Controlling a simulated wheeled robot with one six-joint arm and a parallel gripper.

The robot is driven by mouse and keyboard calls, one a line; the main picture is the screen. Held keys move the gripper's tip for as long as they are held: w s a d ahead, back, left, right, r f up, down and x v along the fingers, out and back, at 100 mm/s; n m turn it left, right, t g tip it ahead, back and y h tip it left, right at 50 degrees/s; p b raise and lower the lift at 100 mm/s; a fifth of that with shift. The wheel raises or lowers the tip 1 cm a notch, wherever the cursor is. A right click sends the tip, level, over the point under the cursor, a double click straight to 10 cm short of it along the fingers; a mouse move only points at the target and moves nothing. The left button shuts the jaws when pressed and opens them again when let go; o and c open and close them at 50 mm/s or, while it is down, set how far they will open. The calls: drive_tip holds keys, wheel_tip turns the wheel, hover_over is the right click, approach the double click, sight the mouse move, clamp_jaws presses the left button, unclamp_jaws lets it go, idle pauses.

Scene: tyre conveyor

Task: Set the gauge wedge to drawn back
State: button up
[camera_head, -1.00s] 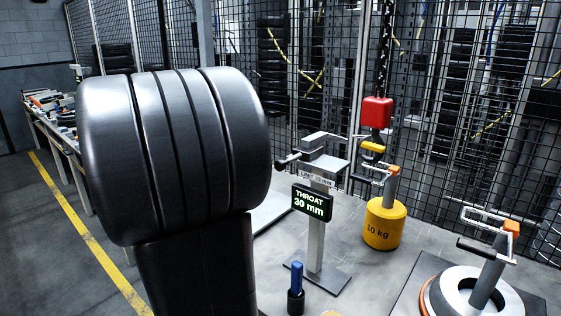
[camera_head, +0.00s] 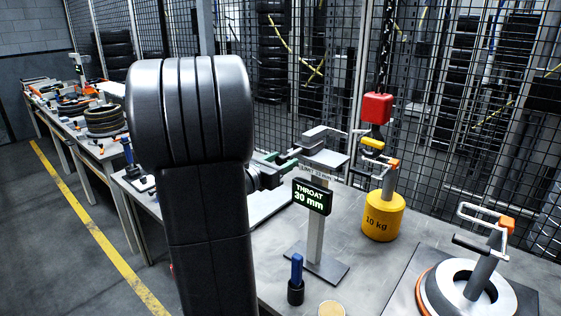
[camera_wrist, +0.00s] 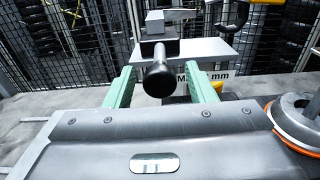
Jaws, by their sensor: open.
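The gauge stand (camera_head: 317,225) is a grey post on a flat foot. Its dark display (camera_head: 312,196) reads THROAT 30 mm. On top is a grey plate with the gauge wedge's metal block (camera_head: 322,137), which also shows in the wrist view (camera_wrist: 160,48). A black round knob (camera_wrist: 158,79) on a short rod points toward my wrist camera. My gripper (camera_wrist: 159,74) is open, its two green fingers on either side of the knob, with gaps visible. In the head view, my green gripper (camera_head: 277,160) is at the left of the gauge top, partly hidden by my arm.
A yellow 10 kg weight (camera_head: 383,217) stands right of the gauge, with a red hoist block (camera_head: 377,108) above. A blue-handled tool (camera_head: 296,278) stands in front. A ringed fixture with a crank (camera_head: 468,290) is at right. Wire mesh fencing closes the back.

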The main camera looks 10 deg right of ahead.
clamp_jaws()
drive_tip(key=w+a+b, duration=0.2)
drive_tip(key=w, duration=0.1)
drive_tip(key=shift+w+a+r, duration=0.1)
drive_tip(key=shift+w+a, duration=0.15)
drive_tip(key=shift+a, duration=0.15)
unclamp_jaws()
drive_tip(key=shift+w+a, duration=0.15)
drive_tip(key=b+v, duration=0.3)
drive_tip(key=v, duration=1.1)
drive_tip(key=shift+d, duration=0.25)
